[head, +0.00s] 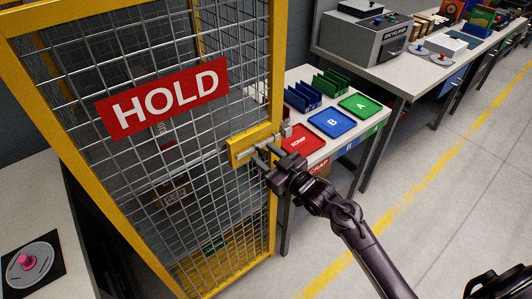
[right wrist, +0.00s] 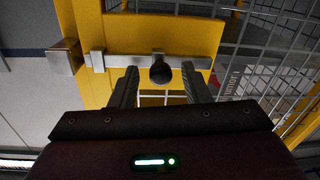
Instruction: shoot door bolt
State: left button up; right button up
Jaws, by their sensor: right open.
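The door bolt is a silver bar (right wrist: 130,61) on a yellow plate (head: 240,151) fixed to the yellow-framed mesh door. A dark round knob (right wrist: 161,73) stands out from the bar. A metal keeper block (right wrist: 65,57) sits beyond the bar's left end in the right wrist view, and on the right of the plate in the head view (head: 286,129). Whether the bar's tip enters the keeper is unclear. My right gripper (right wrist: 160,84) is open, one finger on each side of the knob, with visible gaps. It also shows in the head view (head: 266,161). My left gripper is out of view.
The door's mesh carries a red HOLD sign (head: 163,97). Behind it on the right, a bench (head: 300,76) holds red (head: 303,139), blue (head: 332,122) and green (head: 360,106) trays. Open floor with a yellow line lies to the right. A pink-knobbed disc (head: 28,264) is at lower left.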

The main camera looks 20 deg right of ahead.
jog(key=shift+w+a, duration=0.1)
jog(key=shift+w, duration=0.05)
grip_shut()
jog(key=d, duration=0.2)
jog(key=w+d, duration=0.1)
jog(key=shift+w+d+r+b, duration=0.1)
jog(key=shift+w+d+b, duration=0.05)
jog(key=shift+d+b, duration=0.2)
jog(key=shift+c, duration=1.5)
grip_release()
jog(key=o, duration=0.3)
jog(key=shift+d, duration=0.15)
